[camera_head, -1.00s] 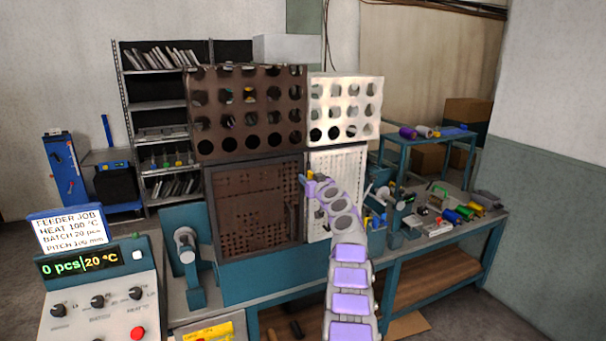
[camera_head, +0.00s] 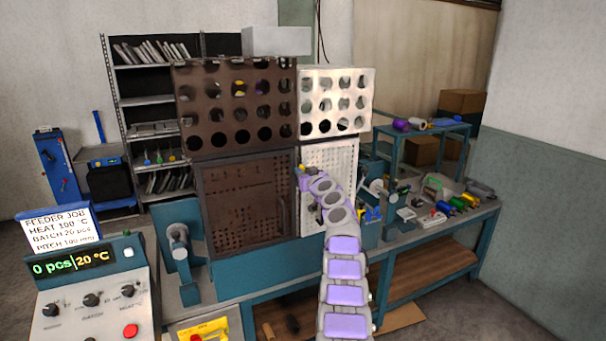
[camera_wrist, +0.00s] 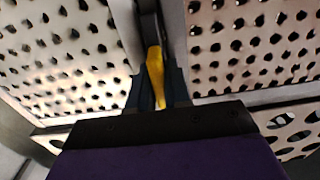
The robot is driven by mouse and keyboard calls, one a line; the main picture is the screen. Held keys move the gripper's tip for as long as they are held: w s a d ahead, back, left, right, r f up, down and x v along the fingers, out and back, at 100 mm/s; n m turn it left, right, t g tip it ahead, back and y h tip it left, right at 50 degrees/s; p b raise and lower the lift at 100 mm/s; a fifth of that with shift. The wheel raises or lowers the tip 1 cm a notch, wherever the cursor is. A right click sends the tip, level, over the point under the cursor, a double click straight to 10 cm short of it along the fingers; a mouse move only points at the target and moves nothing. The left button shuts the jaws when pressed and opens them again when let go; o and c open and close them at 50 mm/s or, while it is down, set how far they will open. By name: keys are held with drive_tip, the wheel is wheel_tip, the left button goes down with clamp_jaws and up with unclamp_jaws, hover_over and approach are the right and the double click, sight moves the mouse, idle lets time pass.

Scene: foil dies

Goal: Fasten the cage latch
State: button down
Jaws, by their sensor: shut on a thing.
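The cage has a brown perforated front door (camera_head: 245,200) that looks flush or nearly flush with its frame, and a pale perforated side panel (camera_head: 340,165). My gripper (camera_head: 305,178) is at the corner where the front and the side panel meet. In the wrist view, my gripper's dark fingers (camera_wrist: 157,95) are closed around a yellow latch handle (camera_wrist: 155,66). A small yellow part also shows above the gripper in the head view.
A brown panel with large holes (camera_head: 235,105) and a pale one (camera_head: 335,100) stand above the cage. A control box (camera_head: 90,285) is at lower left. Spools and small tools (camera_head: 458,203) lie on the bench to the right.

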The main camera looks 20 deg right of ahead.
drive_tip(key=shift+f+m, duration=0.1)
drive_tip(key=shift+m, duration=0.2)
drive_tip(key=m, duration=0.4)
drive_tip(key=shift+d+f, duration=0.1)
drive_tip(key=shift+d, duration=0.1)
drive_tip(key=shift+d+f+m, duration=0.1)
drive_tip(key=shift+f+m, duration=0.1)
drive_tip(key=shift+m, duration=3.1)
drive_tip(key=shift+d+f+m, duration=0.1)
drive_tip(key=shift+f+m, duration=0.05)
drive_tip(key=shift+m, duration=3.15)
drive_tip(key=shift+p, duration=0.3)
drive_tip(key=c, duration=1.2)
unclamp_jaws()
drive_tip(key=shift+d, duration=0.1)
drive_tip(key=shift+o, duration=0.2)
drive_tip(key=shift+r, duration=0.1)
drive_tip(key=shift+s+b, duration=0.15)
drive_tip(key=shift+b, duration=0.2)
